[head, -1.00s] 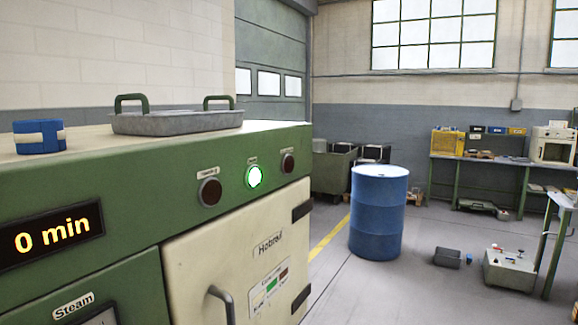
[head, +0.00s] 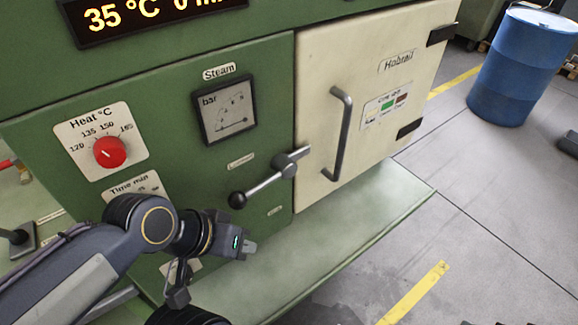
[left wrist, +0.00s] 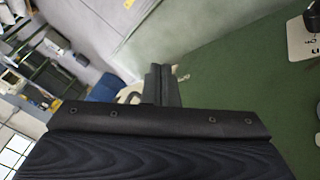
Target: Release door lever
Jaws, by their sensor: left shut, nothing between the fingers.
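The door lever (head: 268,182) is a metal rod with a black ball knob, pivoted on the green panel just left of the cream door (head: 370,85). The rod slants from the knob at lower left up to the pivot, and its short end reaches the door's edge. The door looks closed and has a grey vertical handle (head: 341,135). My left gripper (head: 248,247) is shut and empty, below the lever's knob and apart from it. Its closed fingers also show in the left wrist view (left wrist: 161,84). My right gripper is not in view.
A red heat dial (head: 110,152), a steam gauge (head: 224,110) and a temperature display (head: 140,12) are on the green machine. A pale green ledge (head: 330,230) juts out below the door. A blue drum (head: 520,65) stands at the back right.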

